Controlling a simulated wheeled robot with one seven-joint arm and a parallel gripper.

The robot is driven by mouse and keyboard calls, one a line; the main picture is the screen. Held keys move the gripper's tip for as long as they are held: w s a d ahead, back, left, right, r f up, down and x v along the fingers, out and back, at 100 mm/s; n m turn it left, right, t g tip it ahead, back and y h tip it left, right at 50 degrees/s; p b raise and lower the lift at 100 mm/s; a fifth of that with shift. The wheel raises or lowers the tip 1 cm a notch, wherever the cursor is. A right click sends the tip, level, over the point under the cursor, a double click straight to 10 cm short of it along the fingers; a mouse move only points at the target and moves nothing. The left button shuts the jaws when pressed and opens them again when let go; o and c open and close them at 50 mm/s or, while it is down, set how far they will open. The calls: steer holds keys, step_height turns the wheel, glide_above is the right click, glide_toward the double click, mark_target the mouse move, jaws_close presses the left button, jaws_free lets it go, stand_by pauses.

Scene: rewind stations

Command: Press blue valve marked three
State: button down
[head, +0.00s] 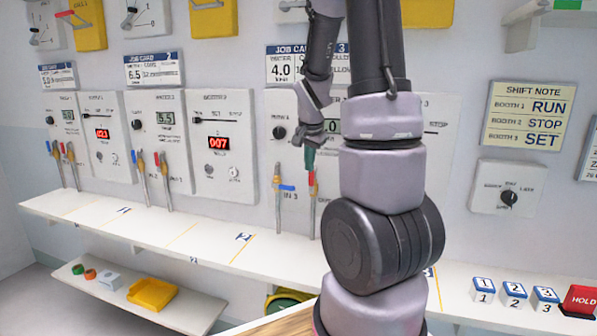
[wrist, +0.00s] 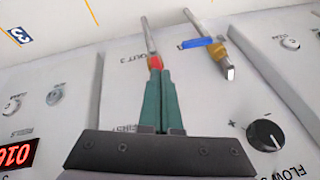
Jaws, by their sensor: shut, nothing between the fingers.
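The blue valve (head: 286,187) is a small blue lever on a brass and grey pipe marked IN 3, below the third booth's panel. In the wrist view its blue lever (wrist: 196,42) lies to the right of my fingertips. A red-handled valve (head: 312,183) stands just right of it; its red part (wrist: 155,63) is at my fingertips in the wrist view. My gripper (head: 309,160) is shut and empty, its green fingers (wrist: 158,82) side by side. I cannot tell whether they touch the red valve. They appear apart from the blue lever.
A white ledge (head: 160,233) runs below the booths. Other red and blue valve pairs (head: 140,160) stand to the left. Blue numbered buttons (head: 514,290) and a red HOLD button (head: 580,299) are at the lower right. A black flow knob (wrist: 266,135) is right of my fingers.

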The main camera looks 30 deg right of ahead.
steer(key=shift+s+d+r, duration=0.2)
steer(key=shift+s+r, duration=0.15)
steer(key=shift+s, duration=0.3)
steer(key=shift+s+d+r, duration=0.2)
steer(key=shift+s+r, duration=0.1)
steer(key=shift+s, duration=0.3)
steer(key=s+a+r+n+t+y, duration=0.2)
steer(key=s+a+r+n+y, duration=0.2)
steer(key=s+a+r, duration=1.2)
steer(key=s+a+n, duration=0.1)
steer(key=a+n, duration=0.1)
steer(key=n, duration=0.1)
steer(key=shift+r+n+t, duration=0.2)
steer(key=shift+n+t, duration=0.1)
steer(key=shift+n, duration=0.1)
